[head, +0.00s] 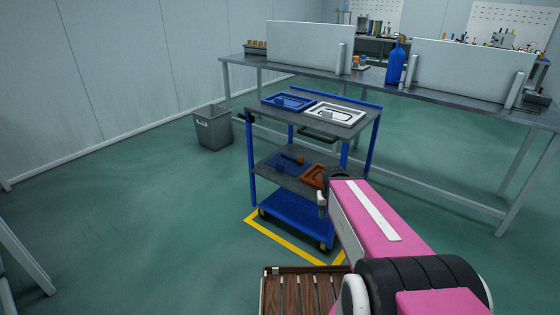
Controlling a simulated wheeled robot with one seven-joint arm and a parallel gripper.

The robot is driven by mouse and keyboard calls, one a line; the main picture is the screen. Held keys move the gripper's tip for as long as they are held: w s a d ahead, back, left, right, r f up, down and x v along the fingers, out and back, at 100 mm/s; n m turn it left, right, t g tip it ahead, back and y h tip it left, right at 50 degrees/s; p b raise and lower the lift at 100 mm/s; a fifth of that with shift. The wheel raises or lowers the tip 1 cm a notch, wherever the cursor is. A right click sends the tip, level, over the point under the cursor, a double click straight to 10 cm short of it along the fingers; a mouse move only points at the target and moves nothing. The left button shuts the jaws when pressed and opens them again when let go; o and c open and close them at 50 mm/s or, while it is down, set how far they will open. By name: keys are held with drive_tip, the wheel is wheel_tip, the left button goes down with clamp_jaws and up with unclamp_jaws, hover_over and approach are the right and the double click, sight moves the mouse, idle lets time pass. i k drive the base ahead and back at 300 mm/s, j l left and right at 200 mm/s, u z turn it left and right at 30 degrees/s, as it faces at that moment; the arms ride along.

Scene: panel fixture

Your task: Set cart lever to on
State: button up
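The cart (283,206) has blue posts, dark shelves and a blue bottom deck, and stands at mid-picture. I cannot clearly make out a lever on it. A small dark piece (249,118) sits at the left end of its top shelf, and a dark bar (320,134) shows under that shelf; I cannot tell whether either is the lever. My pink arm reaches up from the lower right and overlaps the cart's right side. A small pale end part of my arm (322,199) shows before the cart's lower right. No fingers can be made out.
A blue tray (289,103) and a white tray (335,114) lie on the cart's top. An orange-brown tray (314,176) is on its middle shelf. A grey bin (213,129) stands left. A long bench (440,97) is behind. A slatted wooden thing (300,292) is in front.

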sight(242, 117)
drive_tip(key=j+u, duration=0.1)
drive_tip(key=u, duration=0.3)
drive_tip(key=i+u, duration=0.15)
drive_tip(key=u, duration=0.25)
drive_tip(key=i+j+u, duration=0.1)
drive_tip(key=u, duration=0.3)
drive_tip(key=i+u, duration=0.1)
drive_tip(key=u, duration=0.35)
drive_tip(key=i+j, duration=0.1)
drive_tip(key=i, duration=3.35)
drive_tip(key=i+z, duration=0.15)
drive_tip(key=z, duration=0.3)
drive_tip(key=i+z, duration=0.2)
drive_tip(key=z, duration=0.3)
drive_tip(key=i+j+z, duration=0.15)
drive_tip(key=z, duration=3.3)
